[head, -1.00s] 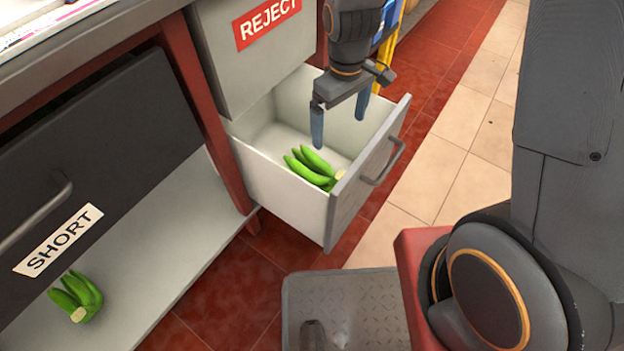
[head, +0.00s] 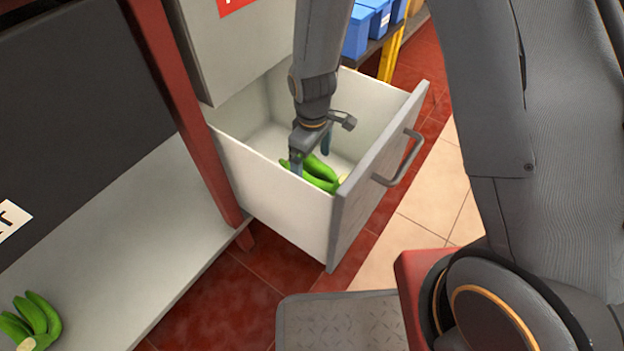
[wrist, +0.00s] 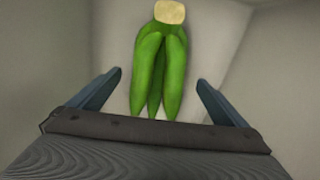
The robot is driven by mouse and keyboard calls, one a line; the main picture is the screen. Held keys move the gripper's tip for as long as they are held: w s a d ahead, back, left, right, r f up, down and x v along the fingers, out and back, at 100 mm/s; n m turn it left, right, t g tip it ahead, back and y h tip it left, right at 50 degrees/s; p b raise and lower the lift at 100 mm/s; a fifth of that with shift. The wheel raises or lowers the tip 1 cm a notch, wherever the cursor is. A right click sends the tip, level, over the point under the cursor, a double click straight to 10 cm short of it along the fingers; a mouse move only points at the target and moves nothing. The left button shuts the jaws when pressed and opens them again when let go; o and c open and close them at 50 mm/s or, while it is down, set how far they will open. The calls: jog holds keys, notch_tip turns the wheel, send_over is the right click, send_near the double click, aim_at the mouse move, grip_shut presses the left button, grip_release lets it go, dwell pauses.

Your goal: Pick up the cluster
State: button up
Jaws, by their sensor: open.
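A green banana cluster (head: 319,174) with a pale cut crown lies in the open white drawer (head: 276,205), near its front panel. In the wrist view the cluster (wrist: 160,75) shows with its crown at the top and its fingers pointing down between my jaws. My gripper (head: 311,160) is down inside the drawer, above and around the cluster's finger end. In the wrist view my gripper (wrist: 158,90) is open, with one finger on each side of the cluster and a gap on both sides. The fingertips do not touch it. The arm hides part of the cluster in the head view.
Another green cluster (head: 30,320) lies on the pale lower shelf (head: 130,260) at the left. The drawer's walls and front panel (head: 378,180) with its handle stand close around my gripper. Blue bins (head: 372,25) stand on a shelf behind.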

aim_at(312, 173)
notch_tip(312, 173, down, 5)
jog(key=b, duration=0.3)
jog(key=shift+w, duration=0.15)
jog(key=shift+r, duration=0.1)
jog(key=c, duration=2)
jog(key=shift+r+p, duration=0.35)
jog(key=shift+r, duration=0.2)
jog(key=shift+c, duration=0.6)
notch_tip(312, 173, up, 9)
jog(key=p, duration=0.4)
